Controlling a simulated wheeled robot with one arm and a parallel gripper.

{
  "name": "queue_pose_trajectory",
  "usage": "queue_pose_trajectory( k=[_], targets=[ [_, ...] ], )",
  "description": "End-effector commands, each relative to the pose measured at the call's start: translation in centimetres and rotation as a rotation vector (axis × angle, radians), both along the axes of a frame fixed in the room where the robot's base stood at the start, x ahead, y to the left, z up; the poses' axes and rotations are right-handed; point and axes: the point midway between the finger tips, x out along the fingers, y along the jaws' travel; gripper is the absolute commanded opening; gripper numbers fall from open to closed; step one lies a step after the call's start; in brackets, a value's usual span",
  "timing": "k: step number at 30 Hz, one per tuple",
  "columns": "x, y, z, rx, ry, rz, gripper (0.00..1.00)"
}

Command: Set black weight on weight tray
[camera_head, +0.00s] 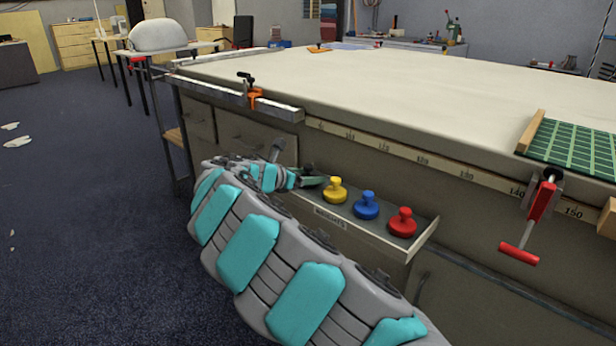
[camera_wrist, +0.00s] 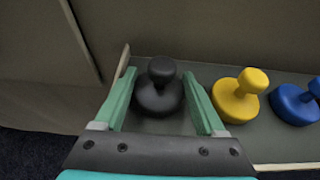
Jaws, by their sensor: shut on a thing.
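The black weight (camera_wrist: 158,88), a round base with a knob on top, is between the two green fingers of my gripper (camera_wrist: 160,100) in the wrist view. My gripper is shut on it. In the head view my gripper (camera_head: 312,181) is at the left end of an open drawer-like tray (camera_head: 378,238) and hides most of the black weight. I cannot tell whether the weight touches the tray floor. The tray also holds a yellow weight (camera_head: 335,191), a blue weight (camera_head: 366,206) and a red weight (camera_head: 402,222) in a row to the right.
The long cloth-topped table (camera_head: 400,90) rises behind the tray, with a ruler strip along its edge. An orange-black clamp (camera_head: 255,96) is on the left rail. A red clamp (camera_head: 540,210) hangs at the right. A green mat (camera_head: 575,142) lies on top.

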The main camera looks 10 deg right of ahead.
Motion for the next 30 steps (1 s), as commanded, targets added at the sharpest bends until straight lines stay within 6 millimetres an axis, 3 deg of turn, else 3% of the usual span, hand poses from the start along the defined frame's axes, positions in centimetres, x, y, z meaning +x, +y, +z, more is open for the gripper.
queue_pose_trajectory(
  k=[3, 4, 7, 17, 30],
  targets=[
    [0.0, 0.0, -0.1, -0.001, 0.000, 0.001, 0.00],
    [0.0, 0.0, -0.2, 0.000, 0.000, 0.001, 0.74],
    [0.0, 0.0, -0.2, 0.000, 0.000, 0.001, 0.85],
    [0.0, 0.2, 0.1, 0.000, -0.001, 0.002, 0.85],
    [-4.3, 6.1, 3.1, 0.000, -0.002, 0.005, 0.85]
  ],
)
